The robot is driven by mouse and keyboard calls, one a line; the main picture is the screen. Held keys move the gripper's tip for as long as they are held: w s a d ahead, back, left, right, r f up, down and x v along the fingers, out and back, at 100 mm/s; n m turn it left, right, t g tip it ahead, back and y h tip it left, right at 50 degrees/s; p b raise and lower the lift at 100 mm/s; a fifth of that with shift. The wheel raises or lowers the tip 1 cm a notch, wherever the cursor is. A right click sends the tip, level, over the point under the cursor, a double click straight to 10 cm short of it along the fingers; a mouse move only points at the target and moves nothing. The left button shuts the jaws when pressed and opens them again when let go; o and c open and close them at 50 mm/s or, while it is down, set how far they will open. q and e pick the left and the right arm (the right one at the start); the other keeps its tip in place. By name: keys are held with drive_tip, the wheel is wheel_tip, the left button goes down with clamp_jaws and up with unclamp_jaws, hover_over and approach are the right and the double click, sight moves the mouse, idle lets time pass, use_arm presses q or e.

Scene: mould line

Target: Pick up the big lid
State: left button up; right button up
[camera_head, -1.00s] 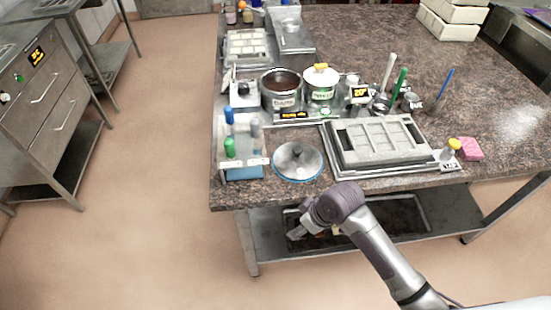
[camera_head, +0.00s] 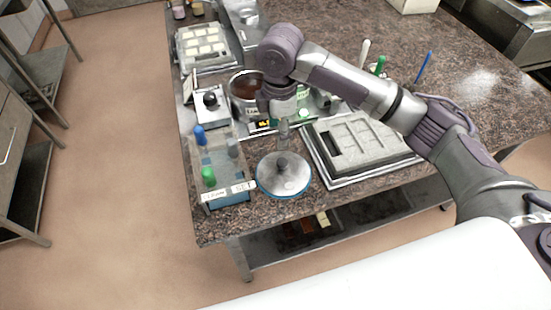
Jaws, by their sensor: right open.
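The big lid (camera_head: 284,178) is a round, pale grey disc with a blue rim and a dark knob at its middle. It lies near the front edge of the stone-topped table. My right gripper (camera_head: 283,130) hangs pointing down just behind the lid and above the table, with its fingers over the area beyond the knob. My left gripper is out of view.
A grey mould tray (camera_head: 345,166) lies right of the lid. A blue rack (camera_head: 228,193) with coloured-handled tools stands to its left. A pot of brown liquid (camera_head: 243,87) stands behind, partly hidden by my arm. Bare table (camera_head: 238,225) shows in front of the rack.

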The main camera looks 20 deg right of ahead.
drive_tip(key=p, duration=0.1)
hover_over(282, 161)
drive_tip(key=s, duration=0.1)
drive_tip(key=f, duration=0.4)
drive_tip(key=shift+s+a+f, duration=0.15)
drive_tip(key=shift+a+f, duration=0.1)
drive_tip(key=shift+a, duration=0.1)
drive_tip(key=f, duration=0.2)
drive_tip(key=shift+w+f+p, duration=0.3)
drive_tip(key=shift+w+f, duration=0.1)
drive_tip(key=shift+f, duration=0.4)
drive_tip(key=f, duration=0.1)
drive_tip(key=f+p, duration=0.1)
drive_tip(key=f, duration=0.1)
drive_tip(key=f+p, duration=0.1)
drive_tip(key=shift+w+d+f, duration=0.15)
drive_tip(key=shift+d, duration=0.2)
drive_tip(key=shift+f, duration=0.25)
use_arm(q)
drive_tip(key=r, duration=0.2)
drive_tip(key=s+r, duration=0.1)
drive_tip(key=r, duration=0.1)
use_arm(e)
drive_tip(key=shift+f, duration=0.1)
